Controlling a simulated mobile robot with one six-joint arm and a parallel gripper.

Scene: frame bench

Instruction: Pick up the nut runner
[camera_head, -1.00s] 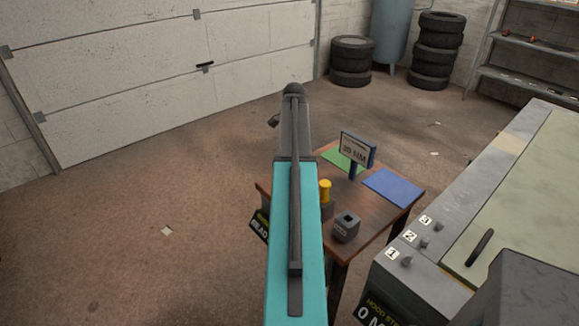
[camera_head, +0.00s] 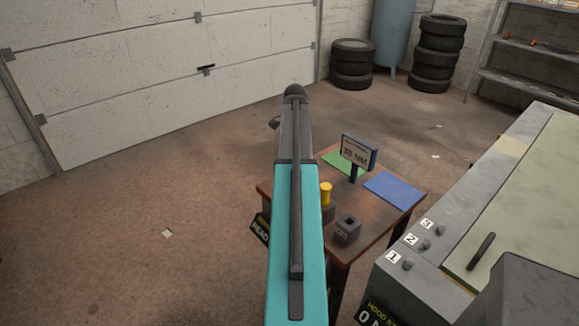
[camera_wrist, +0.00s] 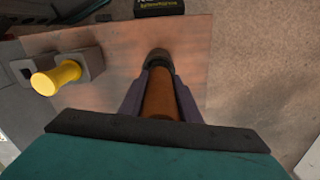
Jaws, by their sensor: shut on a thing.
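My gripper (camera_wrist: 159,76) is shut on the nut runner (camera_wrist: 160,100), which shows as an orange-brown cylinder with a dark round end. Its sides lie between the two grey-purple fingers in the wrist view. The wooden table top shows beyond it; I cannot tell how far above the table it is. In the head view my teal arm hides the gripper and the held tool.
The small wooden table (camera_head: 383,233) bears a yellow-handled piece (camera_head: 326,194) in a holder, a grey socket block (camera_head: 347,229), a sign (camera_head: 358,151), a green mat (camera_head: 337,161) and a blue mat (camera_head: 393,187). A bench (camera_head: 520,160) stands right.

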